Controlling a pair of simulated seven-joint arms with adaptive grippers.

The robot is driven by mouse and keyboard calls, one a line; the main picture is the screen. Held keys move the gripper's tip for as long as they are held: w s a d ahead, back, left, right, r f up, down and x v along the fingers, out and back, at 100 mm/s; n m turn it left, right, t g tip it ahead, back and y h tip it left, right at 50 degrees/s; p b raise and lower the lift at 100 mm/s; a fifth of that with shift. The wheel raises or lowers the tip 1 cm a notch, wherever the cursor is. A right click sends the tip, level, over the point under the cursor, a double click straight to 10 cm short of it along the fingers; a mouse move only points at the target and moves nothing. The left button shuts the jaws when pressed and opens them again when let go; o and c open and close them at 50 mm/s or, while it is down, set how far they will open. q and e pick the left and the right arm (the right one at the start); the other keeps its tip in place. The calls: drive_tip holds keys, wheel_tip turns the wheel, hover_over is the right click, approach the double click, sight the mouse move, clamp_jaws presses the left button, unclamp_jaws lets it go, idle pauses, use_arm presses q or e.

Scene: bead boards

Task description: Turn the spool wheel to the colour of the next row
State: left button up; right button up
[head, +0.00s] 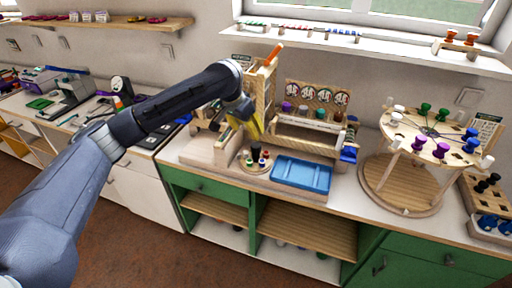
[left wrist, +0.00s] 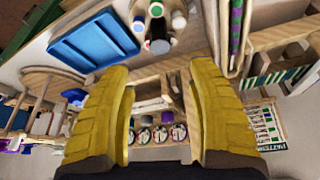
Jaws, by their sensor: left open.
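The spool wheel looks to be the small round wooden disc (head: 247,168) on the worktop, with a black knob (head: 255,151) in its middle and white, green, blue and red spools around it. In the left wrist view the black knob (left wrist: 160,38) and spools show at the top, beyond the fingertips. My left gripper (head: 256,130), with yellow fingers, is above and behind the wheel, open and empty; its fingers also show wide apart in the left wrist view (left wrist: 157,75). It is apart from the knob. A pattern card (left wrist: 265,125) shows at the right there.
A blue tray (head: 301,176) lies right of the wheel. A wooden rack (head: 310,130) with round dials above it stands behind. A large round stand (head: 405,130) with coloured pegs is at the right. A wooden upright (head: 262,85) stands close to my left gripper.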

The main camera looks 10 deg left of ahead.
sight(255, 145)
use_arm(q)
drive_tip(key=x, duration=1.2)
drive_tip(key=shift+f, duration=0.15)
clamp_jaws()
